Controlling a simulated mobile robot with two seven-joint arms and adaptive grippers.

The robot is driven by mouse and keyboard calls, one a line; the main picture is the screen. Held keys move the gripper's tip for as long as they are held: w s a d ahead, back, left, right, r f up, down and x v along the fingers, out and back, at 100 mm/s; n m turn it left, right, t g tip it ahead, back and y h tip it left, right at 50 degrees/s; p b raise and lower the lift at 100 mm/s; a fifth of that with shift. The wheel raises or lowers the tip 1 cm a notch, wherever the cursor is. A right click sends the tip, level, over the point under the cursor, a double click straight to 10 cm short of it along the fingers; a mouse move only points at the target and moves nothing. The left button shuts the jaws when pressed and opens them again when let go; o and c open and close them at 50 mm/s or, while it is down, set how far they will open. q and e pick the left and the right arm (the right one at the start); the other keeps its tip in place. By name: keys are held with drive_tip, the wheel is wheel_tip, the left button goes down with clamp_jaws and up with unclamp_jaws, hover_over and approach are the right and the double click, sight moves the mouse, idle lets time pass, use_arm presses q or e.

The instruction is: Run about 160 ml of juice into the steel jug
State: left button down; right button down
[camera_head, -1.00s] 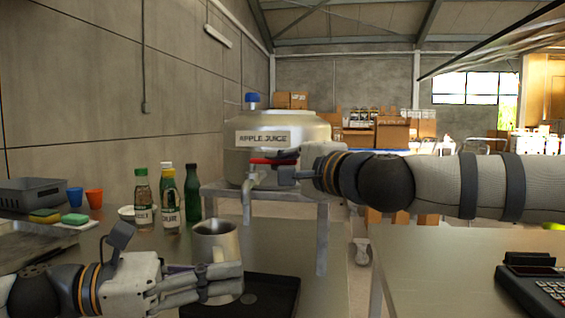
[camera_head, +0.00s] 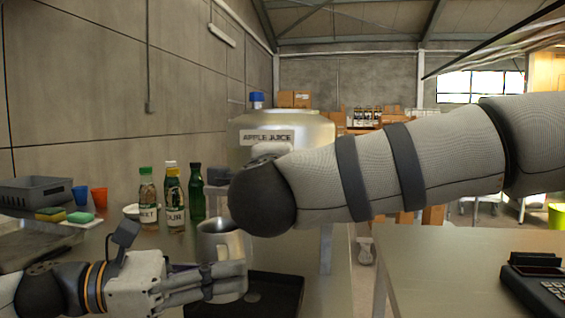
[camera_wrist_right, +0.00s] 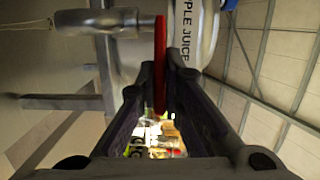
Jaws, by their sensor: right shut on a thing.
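The steel jug (camera_head: 222,243) is upright over a black tray on the counter. The fingers of my left gripper (camera_head: 240,278) reach across its near side; whether they grip it I cannot tell. The large dispenser labelled "APPLE JUICE" (camera_head: 310,128) stands behind. In the head view my right forearm hides its tap and my right gripper. In the right wrist view the right gripper (camera_wrist_right: 160,68) is shut on the tap's red lever (camera_wrist_right: 160,40), beside the metal tap (camera_wrist_right: 112,45). The jug's inside and any juice flow are hidden.
A grey bin (camera_head: 38,190), blue and orange cups (camera_head: 100,197) and sponges (camera_head: 80,216) lie farther left. The black tray (camera_head: 285,290) is under the jug. A card terminal (camera_head: 535,283) sits on the right table.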

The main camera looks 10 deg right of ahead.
drive_tip(key=shift+s+a+m+g+h, duration=0.15)
drive_tip(key=shift+a+m+g+h, duration=0.25)
drive_tip(key=shift+m+h, duration=0.65)
drive_tip(key=shift+s+a+m+g+h, duration=0.3)
drive_tip(key=shift+m+g+h, duration=0.35)
drive_tip(key=shift+h, duration=0.85)
drive_tip(key=shift+s+a+m+g+h, duration=0.1)
drive_tip(key=shift+a+m+g+h, duration=0.3)
drive_tip(key=shift+m+h, duration=0.7)
drive_tip(key=shift+h, duration=0.25)
drive_tip(key=c, duration=1.7)
unclamp_jaws()
drive_tip(key=v, duration=1.2)
